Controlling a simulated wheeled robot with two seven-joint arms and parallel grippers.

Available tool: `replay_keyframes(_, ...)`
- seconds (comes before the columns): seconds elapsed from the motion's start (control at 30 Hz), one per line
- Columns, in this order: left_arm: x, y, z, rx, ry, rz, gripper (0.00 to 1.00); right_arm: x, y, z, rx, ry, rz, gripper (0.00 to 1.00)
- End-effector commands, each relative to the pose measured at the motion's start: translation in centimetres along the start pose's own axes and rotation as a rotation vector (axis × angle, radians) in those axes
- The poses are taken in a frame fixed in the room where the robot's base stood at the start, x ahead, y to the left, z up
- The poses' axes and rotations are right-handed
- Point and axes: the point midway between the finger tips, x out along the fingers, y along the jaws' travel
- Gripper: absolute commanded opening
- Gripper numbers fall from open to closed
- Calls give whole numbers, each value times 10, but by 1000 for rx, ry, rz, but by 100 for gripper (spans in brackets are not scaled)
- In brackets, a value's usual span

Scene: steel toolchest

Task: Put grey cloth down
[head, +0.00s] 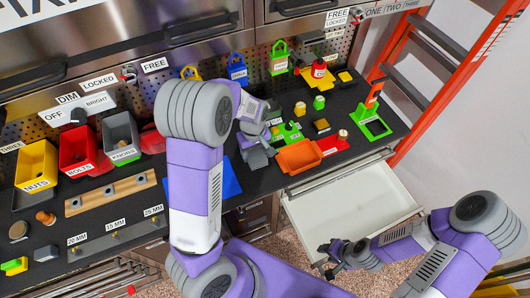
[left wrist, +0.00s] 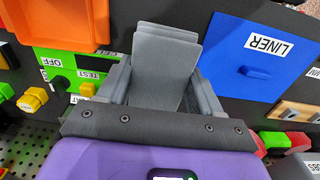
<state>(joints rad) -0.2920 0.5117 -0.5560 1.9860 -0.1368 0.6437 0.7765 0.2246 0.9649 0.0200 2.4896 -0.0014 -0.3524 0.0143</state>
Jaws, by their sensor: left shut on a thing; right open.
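The grey cloth (left wrist: 165,62) looks like a folded, layered piece standing up between the fingers of my left gripper (left wrist: 163,85) in the left wrist view. In the head view my left gripper (head: 257,142) is shut on the cloth (head: 259,158) over the dark worktop, between the blue liner and the orange tray. Whether the cloth touches the worktop I cannot tell. My right gripper (head: 335,254) is open and empty, near the front of the open drawer (head: 345,205).
The blue liner (left wrist: 258,60) lies beside the cloth; its sheet shows partly behind my arm in the head view (head: 230,182). An orange tray (head: 298,157) and green switch panel (head: 287,133) stand to the right. Coloured bins (head: 78,150) are at left. A red ladder (head: 445,70) stands right.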

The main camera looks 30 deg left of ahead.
Motion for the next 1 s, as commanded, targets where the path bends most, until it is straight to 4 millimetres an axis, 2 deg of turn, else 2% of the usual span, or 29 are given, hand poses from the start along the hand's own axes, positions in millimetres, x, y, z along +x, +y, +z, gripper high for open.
replay_keyframes(0.3,54,-2,1,-1,-4,-4,37,2,1,1,1,-2,0,43)
replay_keyframes(0.47,65,0,1,1,-2,-2,37,2,1,0,1,-1,0,43)
replay_keyframes(0.7,96,-1,1,1,-3,-3,37,3,1,0,0,-1,0,43)
replay_keyframes(1.0,99,0,0,1,0,0,37,4,2,0,0,-1,0,43)
